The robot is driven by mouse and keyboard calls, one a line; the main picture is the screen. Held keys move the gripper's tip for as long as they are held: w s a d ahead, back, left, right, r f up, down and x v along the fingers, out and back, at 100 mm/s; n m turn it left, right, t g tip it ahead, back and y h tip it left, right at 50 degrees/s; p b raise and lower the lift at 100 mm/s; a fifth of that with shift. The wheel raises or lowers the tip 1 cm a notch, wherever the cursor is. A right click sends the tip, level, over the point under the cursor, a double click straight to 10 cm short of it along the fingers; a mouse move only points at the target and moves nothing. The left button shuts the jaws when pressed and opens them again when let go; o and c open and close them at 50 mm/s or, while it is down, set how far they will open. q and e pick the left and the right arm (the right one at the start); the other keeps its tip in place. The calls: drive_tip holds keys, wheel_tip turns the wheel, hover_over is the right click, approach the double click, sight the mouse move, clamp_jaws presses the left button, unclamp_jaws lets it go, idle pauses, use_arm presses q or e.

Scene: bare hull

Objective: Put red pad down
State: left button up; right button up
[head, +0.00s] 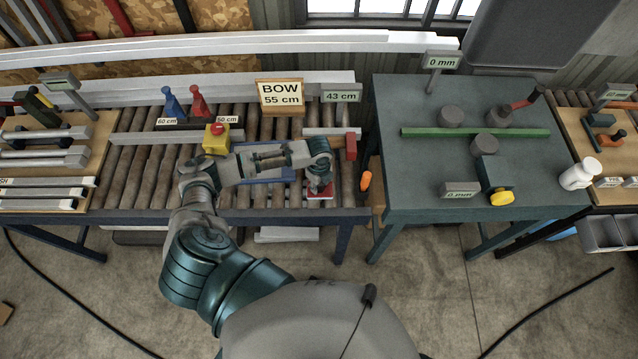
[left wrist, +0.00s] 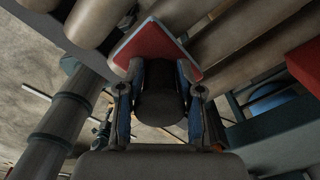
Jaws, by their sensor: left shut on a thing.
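The red pad (head: 318,196) shows in the head view as a small red and pale patch just below my left gripper (head: 319,184), over the front part of the roller table (head: 240,213). In the left wrist view the red pad (left wrist: 160,45) is a square red plate with a pale edge and a dark round grip (left wrist: 162,95). The fingers of my left gripper (left wrist: 163,100) are shut on that grip from both sides. I cannot tell whether the pad touches the rollers. My right gripper is not in view.
A red block (head: 350,146) stands at the right of the rollers, behind the pad. A blue piece (head: 262,175) lies partly under my left arm. A yellow box with a red button (head: 216,138) is farther left. A green-grey table (head: 400,180) stands to the right, across a gap.

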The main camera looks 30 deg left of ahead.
use_arm(q)
drive_tip(key=o, duration=1)
drive_tip(key=shift+a, duration=0.1)
wheel_tip(320, 180, up, 12)
drive_tip(key=shift+r+b, duration=0.1)
drive_tip(key=shift+b, duration=0.2)
